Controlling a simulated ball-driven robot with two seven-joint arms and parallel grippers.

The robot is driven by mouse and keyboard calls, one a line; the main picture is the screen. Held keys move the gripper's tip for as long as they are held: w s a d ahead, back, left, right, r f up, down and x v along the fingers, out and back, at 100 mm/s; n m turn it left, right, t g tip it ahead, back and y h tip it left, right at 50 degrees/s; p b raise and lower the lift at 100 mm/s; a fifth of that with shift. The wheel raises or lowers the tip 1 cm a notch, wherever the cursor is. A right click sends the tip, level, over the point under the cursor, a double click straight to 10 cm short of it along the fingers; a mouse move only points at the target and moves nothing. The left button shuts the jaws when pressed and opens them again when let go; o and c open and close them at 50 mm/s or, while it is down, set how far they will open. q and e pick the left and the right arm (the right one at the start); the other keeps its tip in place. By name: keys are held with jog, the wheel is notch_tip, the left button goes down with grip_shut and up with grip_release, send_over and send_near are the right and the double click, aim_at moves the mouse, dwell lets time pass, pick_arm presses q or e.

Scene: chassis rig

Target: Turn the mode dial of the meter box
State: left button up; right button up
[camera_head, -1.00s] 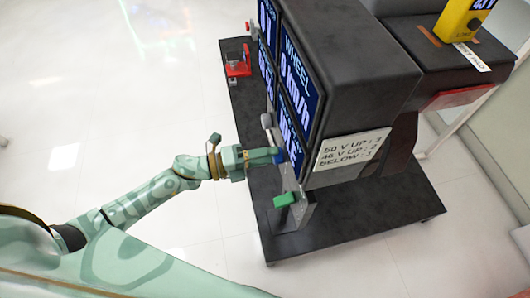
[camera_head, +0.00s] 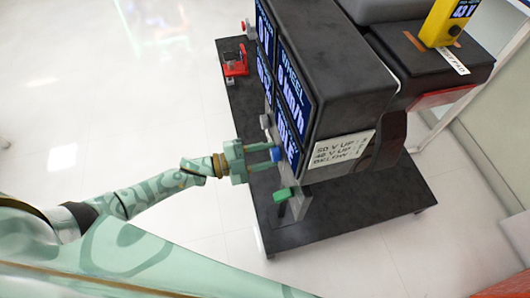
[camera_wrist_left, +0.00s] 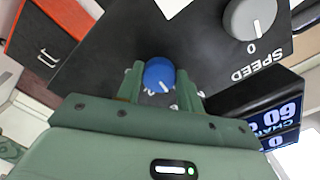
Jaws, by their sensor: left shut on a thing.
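The yellow meter box (camera_head: 443,24) stands on the dark block at the upper right of the head view; its display is cut off and no dial shows on it. A blue knob (camera_head: 277,154) with a white pointer line sits on the front panel of the dark rig. The knob also shows in the left wrist view (camera_wrist_left: 159,72), between the fingers. My left gripper (camera_head: 271,155) is shut on this knob, one finger on each side. In the wrist view the pointer slants toward the lower right. My right gripper is not in view.
A grey SPEED knob (camera_wrist_left: 250,18) at 0 is beside the blue one. A green handle (camera_head: 283,195) is below, and a red fixture (camera_head: 236,63) is on the base. Displays (camera_head: 291,82) and a voltage card (camera_head: 342,148) are close by. Floor on the left is clear.

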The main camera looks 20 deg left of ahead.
pick_arm(q)
jog(key=shift+n, duration=0.5)
jog(key=shift+f, duration=0.1)
jog(key=o, duration=1)
jog(key=p+v, duration=0.1)
jog(key=v, duration=1.5)
jog(key=shift+s, duration=0.15)
jog(key=shift+a, duration=0.15)
